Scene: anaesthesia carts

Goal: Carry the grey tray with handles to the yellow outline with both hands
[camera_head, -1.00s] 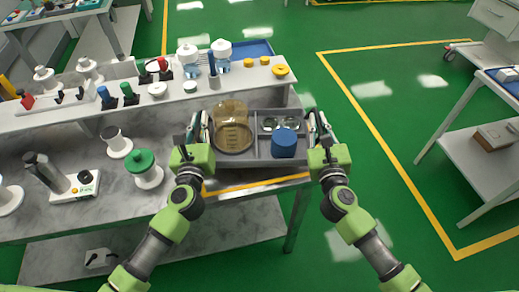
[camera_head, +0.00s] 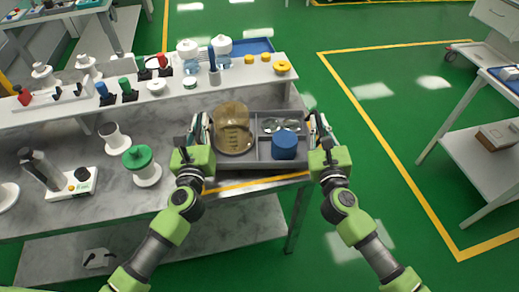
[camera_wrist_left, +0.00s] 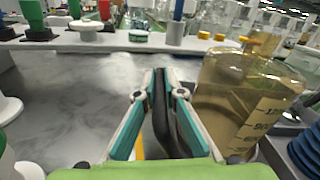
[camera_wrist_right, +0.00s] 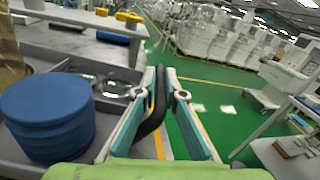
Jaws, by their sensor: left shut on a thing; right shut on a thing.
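The grey tray (camera_head: 250,164) is between my two grippers near the bench's right front corner. My left gripper (camera_head: 200,125) is shut on the tray's left handle, a dark bar in the left wrist view (camera_wrist_left: 165,110). My right gripper (camera_head: 316,125) is shut on its right handle, also dark in the right wrist view (camera_wrist_right: 155,105). A yellow line (camera_head: 255,183) shows on the bench just in front of the tray; the tray hides what lies behind it. I cannot tell whether the tray touches the bench.
The raised white shelf (camera_head: 150,102) behind the tray carries bottles, caps and a cup. A green-topped spool (camera_head: 141,165) and a scale-like device (camera_head: 72,184) stand left on the marble bench (camera_head: 100,215). Yellow lines mark the green floor at right; a cart (camera_head: 475,150) stands beyond.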

